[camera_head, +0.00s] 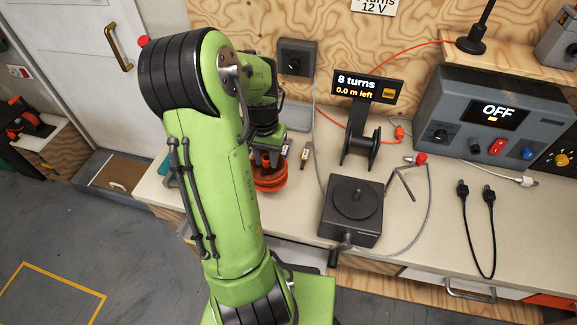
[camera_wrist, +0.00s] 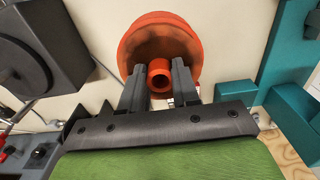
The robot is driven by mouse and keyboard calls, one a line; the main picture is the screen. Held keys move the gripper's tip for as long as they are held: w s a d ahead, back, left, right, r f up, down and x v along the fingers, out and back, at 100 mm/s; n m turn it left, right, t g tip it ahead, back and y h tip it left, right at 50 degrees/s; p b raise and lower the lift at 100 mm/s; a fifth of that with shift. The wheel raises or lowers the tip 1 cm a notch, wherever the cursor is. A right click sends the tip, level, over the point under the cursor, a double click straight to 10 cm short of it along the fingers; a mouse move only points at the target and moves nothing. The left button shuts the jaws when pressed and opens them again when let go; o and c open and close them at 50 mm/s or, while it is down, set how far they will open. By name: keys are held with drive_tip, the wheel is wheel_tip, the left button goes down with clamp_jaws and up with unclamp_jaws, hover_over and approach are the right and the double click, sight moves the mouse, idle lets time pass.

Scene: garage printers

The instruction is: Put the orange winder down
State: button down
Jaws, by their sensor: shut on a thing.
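The orange winder (camera_head: 270,177) is a round orange piece with a hub, at the left part of the workbench in the head view, partly hidden behind my arm. In the wrist view the orange winder (camera_wrist: 158,36) shows its disc and its hollow hub. My gripper (camera_wrist: 158,82) has one finger on each side of the hub and is shut on it. In the head view my gripper (camera_head: 268,158) points down at the winder from above. I cannot tell whether the winder touches the bench top.
A black box with a round top and crank (camera_head: 352,208) stands right of the winder. Behind it are a black spool stand (camera_head: 362,146) and a display reading "8 turns". A grey power supply (camera_head: 495,115) reads OFF. Teal parts (camera_wrist: 293,103) lie close beside the winder.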

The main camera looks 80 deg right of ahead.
wheel_tip(320, 180, down, 8)
drive_tip(key=shift+d+r+b, duration=0.1)
drive_tip(key=shift+d+b, duration=0.05)
drive_tip(key=shift+b, duration=0.15)
drive_tip(key=shift+d, duration=0.15)
drive_tip(key=shift+f+b, duration=0.35)
drive_tip(key=shift+f, duration=0.05)
drive_tip(key=c, duration=0.8)
unclamp_jaws()
wheel_tip(320, 180, up, 13)
drive_tip(key=shift+f+p, duration=0.15)
drive_tip(key=shift+p, duration=0.95)
